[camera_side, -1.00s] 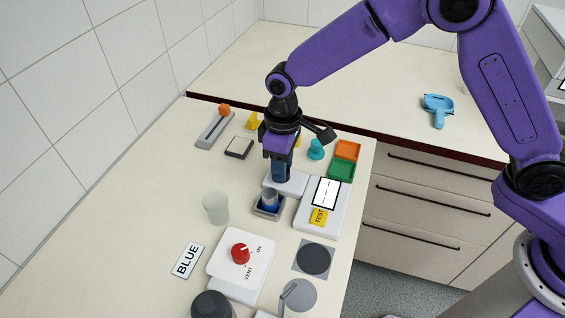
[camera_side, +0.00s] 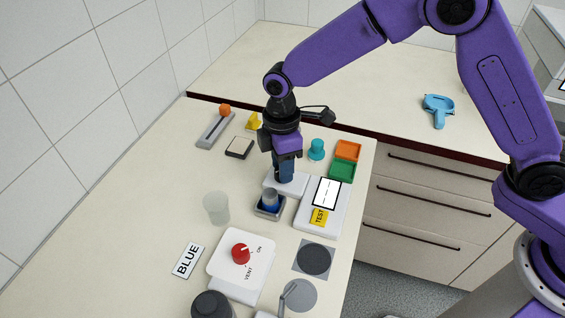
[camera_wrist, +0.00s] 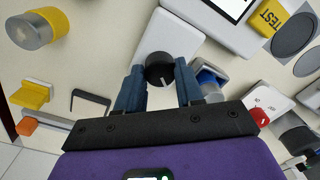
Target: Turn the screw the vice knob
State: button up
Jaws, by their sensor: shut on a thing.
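A black round knob with a white pointer line (camera_wrist: 160,69) stands on a white base plate (camera_wrist: 172,36) in the wrist view. My gripper (camera_wrist: 160,82) has its two dark blue fingers on either side of this knob and is shut on it. In the side view, my gripper (camera_side: 284,178) points down over the same white plate (camera_side: 299,186), and its fingers hide the knob. I take this knob to be the vice knob; no vice jaws can be made out.
A blue-topped piece in a grey holder (camera_side: 269,206) stands close in front of the plate. A white box with a TEST label (camera_side: 325,207) is at its right. A teal piece (camera_side: 316,149) and green tray (camera_side: 341,170) lie behind right. A clear cup (camera_side: 216,208) stands left.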

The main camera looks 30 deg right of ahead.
dwell(0.4)
jog(key=o, duration=1)
jog(key=shift+o, duration=0.2)
notch_tip(320, 180, up, 18)
jog(key=shift+w+f, duration=0.25)
jog(key=shift+w, duration=0.1)
jog(key=shift+s+d, duration=0.1)
jog(key=s+d+f+m, duration=0.2)
jog(key=s+d+f, duration=0.1)
jog(key=s+d, duration=1)
jog(key=s+d+f+m, duration=0.2)
jog(key=s+d+f, duration=0.1)
jog(key=s+d, duration=1)
jog(key=shift+s+d+f+t, duration=0.3)
jog(key=shift+s+d, duration=0.1)
jog(key=shift+s, duration=0.4)
